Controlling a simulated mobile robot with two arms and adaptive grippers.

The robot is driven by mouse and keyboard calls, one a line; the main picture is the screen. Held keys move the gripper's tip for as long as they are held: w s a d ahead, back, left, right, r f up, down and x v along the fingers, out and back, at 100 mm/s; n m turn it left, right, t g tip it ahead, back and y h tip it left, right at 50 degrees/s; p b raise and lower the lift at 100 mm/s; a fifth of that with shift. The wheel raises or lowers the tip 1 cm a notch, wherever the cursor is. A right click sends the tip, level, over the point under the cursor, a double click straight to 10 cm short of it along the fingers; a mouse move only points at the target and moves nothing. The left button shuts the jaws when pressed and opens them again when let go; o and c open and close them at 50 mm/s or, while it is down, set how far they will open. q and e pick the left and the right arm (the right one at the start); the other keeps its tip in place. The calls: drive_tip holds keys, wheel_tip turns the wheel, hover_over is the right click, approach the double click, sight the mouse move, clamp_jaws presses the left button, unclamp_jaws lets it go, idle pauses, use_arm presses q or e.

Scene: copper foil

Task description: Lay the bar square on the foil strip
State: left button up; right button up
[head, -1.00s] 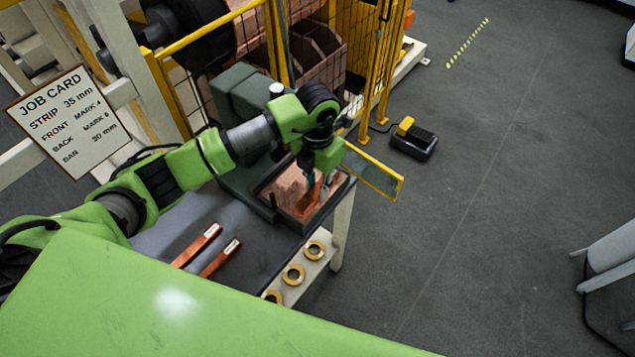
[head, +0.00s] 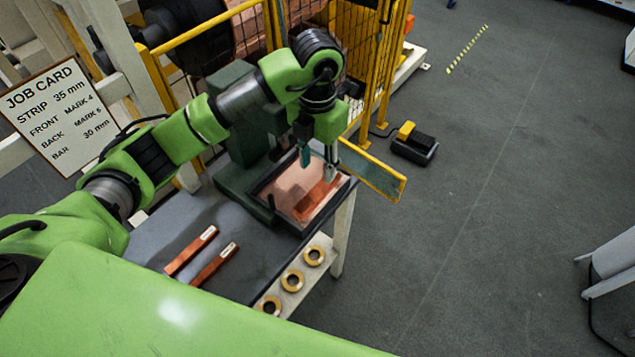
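The copper foil (head: 287,184) lies as a pale pinkish sheet in a dark-framed tray at the press-like green machine. A darker orange copper bar (head: 318,194) lies on it toward the right side of the tray. I cannot tell how exactly it is squared to the foil's edges. My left gripper (head: 317,168) points down above the tray, its two fingers apart with nothing seen between them. The fingers hide part of the foil and bar behind them. My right gripper is not in view.
Two labelled copper bars (head: 191,251) (head: 215,265) lie on the grey table (head: 150,238). Brass rings (head: 292,281) sit on a pale shelf along the table's right edge. A job card (head: 58,117) hangs at left. A yellow-edged guard panel (head: 371,172) stands right of the tray.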

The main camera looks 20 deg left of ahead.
use_arm(q)
drive_tip(key=shift+r+b, duration=0.4)
drive_tip(key=shift+r, duration=1.6)
drive_tip(key=shift+f, duration=0.1)
